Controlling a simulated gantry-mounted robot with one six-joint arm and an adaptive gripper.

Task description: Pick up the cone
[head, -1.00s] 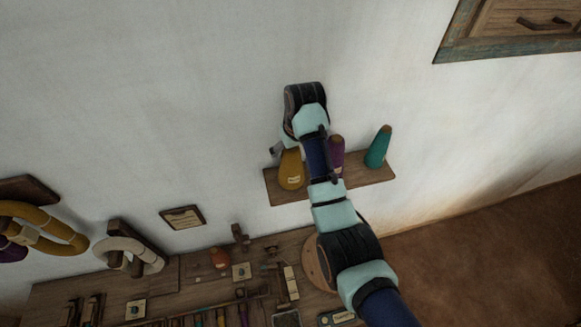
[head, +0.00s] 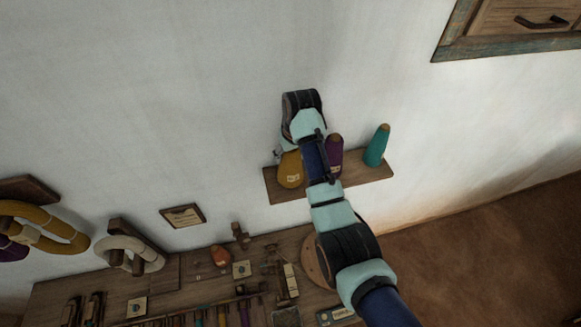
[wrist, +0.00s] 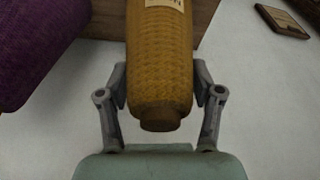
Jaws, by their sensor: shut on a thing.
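The yellow cone (head: 290,170) stands on a small wooden wall shelf (head: 350,183) in the head view, with its top partly hidden by my arm. In the wrist view the cone (wrist: 160,60) runs down the middle, between the two fingers. My gripper (wrist: 160,88) is shut on the cone near its narrow end, one finger on each side. In the head view my gripper (head: 284,152) is at the cone's upper part, mostly hidden behind my wrist. I cannot tell whether the cone's base touches the shelf.
A purple cone (head: 335,155) stands close to the right of my gripper, partly behind my arm; it also shows in the wrist view (wrist: 40,45). A teal cone (head: 376,147) is at the shelf's right end. A cluttered workbench (head: 165,280) lies below.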

